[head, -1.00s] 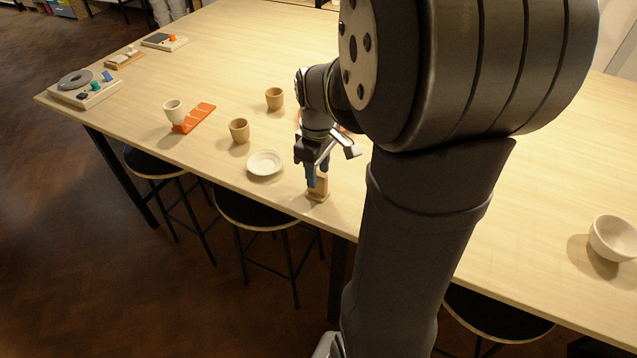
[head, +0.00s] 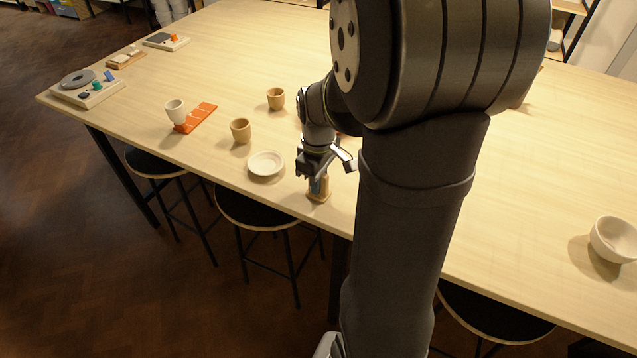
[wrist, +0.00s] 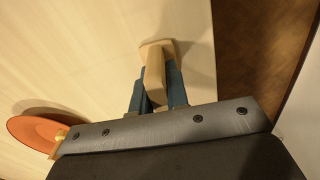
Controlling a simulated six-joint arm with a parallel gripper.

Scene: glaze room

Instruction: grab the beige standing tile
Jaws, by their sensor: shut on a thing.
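The beige standing tile (head: 325,184) is upright on a small wooden foot near the front edge of the table. My gripper (head: 318,185) is lowered over it, with its blue fingers on either side of the tile. In the wrist view the tile (wrist: 155,75) sits between the two blue fingertips (wrist: 156,88), which are shut on it. Its foot (wrist: 158,46) shows beyond the fingertips and appears to rest on the table. Part of the tile is hidden by the fingers and the wrist.
A pale saucer (head: 265,164) lies just left of my gripper. Two tan cups (head: 240,131) and a white cup (head: 175,111) by an orange strip (head: 200,117) stand farther left. An orange disc (wrist: 35,135) is near the gripper. A bowl (head: 614,240) stands far right.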

